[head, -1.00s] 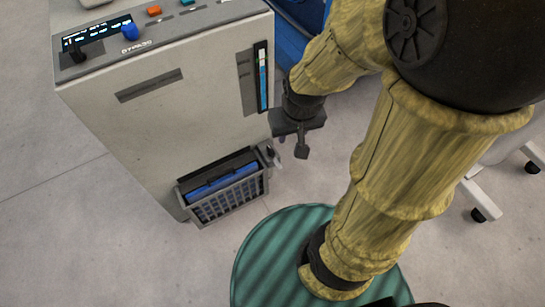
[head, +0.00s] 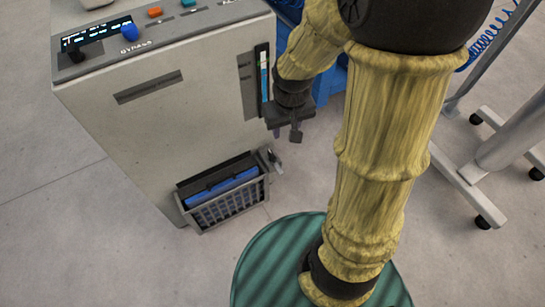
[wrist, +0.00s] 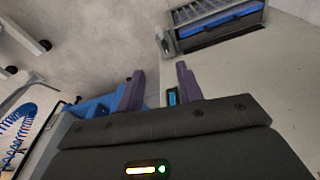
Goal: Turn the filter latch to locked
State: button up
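The filter (head: 222,185) is a blue-topped panel in a grey slatted frame low on the white machine's front. It also shows at the top of the wrist view (wrist: 232,20). A small grey latch (head: 274,160) sits at the filter's right edge. In the wrist view the latch (wrist: 165,42) lies beyond the fingertips. My gripper (head: 287,135) is above the latch in the head view and apart from it. In the wrist view its two purple-grey fingers (wrist: 158,72) are spread with nothing between them. The latch's exact setting is too small to tell.
The white machine (head: 150,130) has a top panel with a blue knob (head: 130,32) and a black knob (head: 75,54). A blue gauge (head: 264,80) is close beside my gripper. A wheeled stand (head: 470,185) is at the right. Grey floor lies open at the left.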

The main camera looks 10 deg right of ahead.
jog(key=n+g+b, duration=0.2)
jog(key=b, duration=0.2)
send_over(272, 154)
notch_tip(272, 154, down, 13)
jog(key=shift+w, duration=0.1)
notch_tip(272, 154, down, 18)
jog(key=b, duration=0.7)
jog(key=shift+r+b, duration=0.25)
jog(key=shift+b, duration=0.05)
grip_shut()
